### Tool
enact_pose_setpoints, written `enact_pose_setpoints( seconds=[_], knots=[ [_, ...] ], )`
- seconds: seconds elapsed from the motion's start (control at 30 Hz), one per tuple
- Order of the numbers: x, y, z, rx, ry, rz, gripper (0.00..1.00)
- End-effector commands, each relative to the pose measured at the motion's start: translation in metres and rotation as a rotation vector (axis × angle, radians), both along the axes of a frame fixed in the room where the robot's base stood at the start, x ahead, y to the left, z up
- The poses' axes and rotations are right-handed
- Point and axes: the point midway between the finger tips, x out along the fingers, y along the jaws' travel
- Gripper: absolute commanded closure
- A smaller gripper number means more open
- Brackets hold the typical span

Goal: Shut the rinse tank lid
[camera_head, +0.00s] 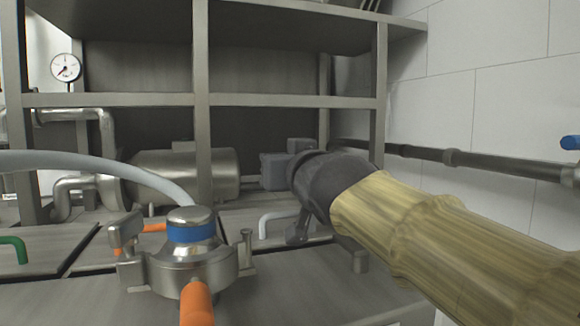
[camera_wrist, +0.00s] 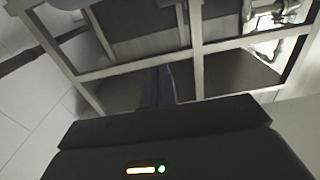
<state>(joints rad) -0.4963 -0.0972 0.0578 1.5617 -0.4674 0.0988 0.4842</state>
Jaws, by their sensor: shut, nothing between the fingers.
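Several flat grey lids lie in the steel counter in the head view. One carries a green handle (camera_head: 14,248) at the far left, one an orange handle (camera_head: 155,228), and one a white handle (camera_head: 278,222) right of centre. No label shows which is the rinse tank lid; these look flat or nearly so. My gripper (camera_head: 297,234) is dark and points down beside the white handle, at the end of my sleeved arm; I cannot tell if it touches. In the wrist view its fingers (camera_wrist: 158,88) are together with nothing between them.
A metal valve head with a blue band (camera_head: 192,233) and orange lever (camera_head: 197,303) stands in front. A pale hose (camera_head: 100,160) arches at left. A steel rack (camera_head: 290,101) and cylinder (camera_head: 185,172) stand behind. A dark pipe (camera_head: 480,163) runs along the right wall.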

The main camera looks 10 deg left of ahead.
Motion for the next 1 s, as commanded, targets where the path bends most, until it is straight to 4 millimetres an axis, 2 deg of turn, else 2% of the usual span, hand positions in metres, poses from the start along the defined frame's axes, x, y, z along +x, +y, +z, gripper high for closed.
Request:
enact_pose_setpoints(
  seconds=[0.33, 1.0],
  knots=[
    [-0.0047, -0.0007, -0.0102, 0.001, -0.001, 0.006, 1.0],
    [-0.0053, -0.0015, -0.0111, 0.001, 0.0, 0.005, 1.0]
  ],
)
